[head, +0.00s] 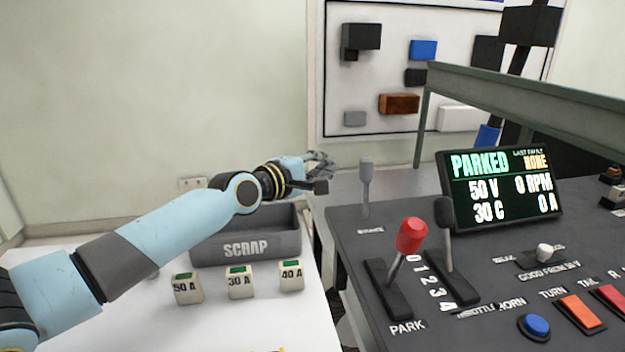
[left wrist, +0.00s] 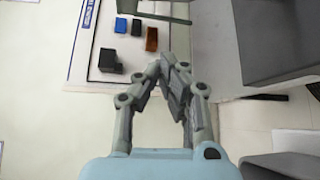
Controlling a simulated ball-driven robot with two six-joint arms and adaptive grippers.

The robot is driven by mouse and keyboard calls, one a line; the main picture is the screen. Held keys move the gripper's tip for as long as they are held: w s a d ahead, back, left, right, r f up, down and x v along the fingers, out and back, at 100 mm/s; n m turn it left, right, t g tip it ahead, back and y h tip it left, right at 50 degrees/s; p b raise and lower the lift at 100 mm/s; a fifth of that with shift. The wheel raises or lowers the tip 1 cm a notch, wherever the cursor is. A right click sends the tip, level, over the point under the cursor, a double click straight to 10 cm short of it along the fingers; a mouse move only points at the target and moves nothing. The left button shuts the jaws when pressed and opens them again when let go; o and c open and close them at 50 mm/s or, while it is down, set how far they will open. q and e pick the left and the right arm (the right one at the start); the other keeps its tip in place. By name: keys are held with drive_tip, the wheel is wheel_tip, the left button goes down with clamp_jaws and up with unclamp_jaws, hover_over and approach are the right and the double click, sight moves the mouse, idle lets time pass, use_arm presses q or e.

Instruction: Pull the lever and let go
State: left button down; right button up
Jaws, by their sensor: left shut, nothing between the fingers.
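Three levers stand on the dark console. The red-knobbed lever (head: 411,237) is in the slot marked PARK and leans to the right. A black-knobbed lever (head: 446,225) stands beside it in a slot numbered along its left side. A smaller grey lever (head: 366,183) stands upright at the console's far left corner, its label too small to read surely. My left gripper (head: 328,165) is in the air left of the grey lever, apart from all three. Its fingers are together and empty in the left wrist view (left wrist: 168,66). My right gripper does not show.
A grey SCRAP bin (head: 290,243) and several fuse blocks (head: 240,283) marked in amps are on the white table at left. A screen (head: 500,188) reading PARKED stands behind the levers. A green-grey rail (head: 500,82) runs behind it. Buttons are at right.

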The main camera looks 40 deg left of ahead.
sight(361, 166)
use_arm(q)
drive_tip(key=w+d, duration=0.1)
drive_tip(key=d, duration=0.1)
drive_tip(key=w+d+p, duration=0.1)
drive_tip(key=d, duration=0.1)
drive_tip(key=shift+w+r, duration=0.1)
drive_tip(key=shift+r, duration=0.05)
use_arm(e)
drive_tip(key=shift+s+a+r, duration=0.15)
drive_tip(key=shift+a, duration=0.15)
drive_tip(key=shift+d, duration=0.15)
use_arm(q)
drive_tip(key=s+d+m+b, duration=0.1)
drive_tip(key=s+d+r+m+t, duration=0.1)
drive_tip(key=s+d, duration=0.1)
drive_tip(key=shift+d+t+b, duration=0.15)
drive_tip(key=shift+t+b, duration=0.15)
drive_tip(key=shift+b, duration=0.05)
drive_tip(key=shift+f, duration=0.1)
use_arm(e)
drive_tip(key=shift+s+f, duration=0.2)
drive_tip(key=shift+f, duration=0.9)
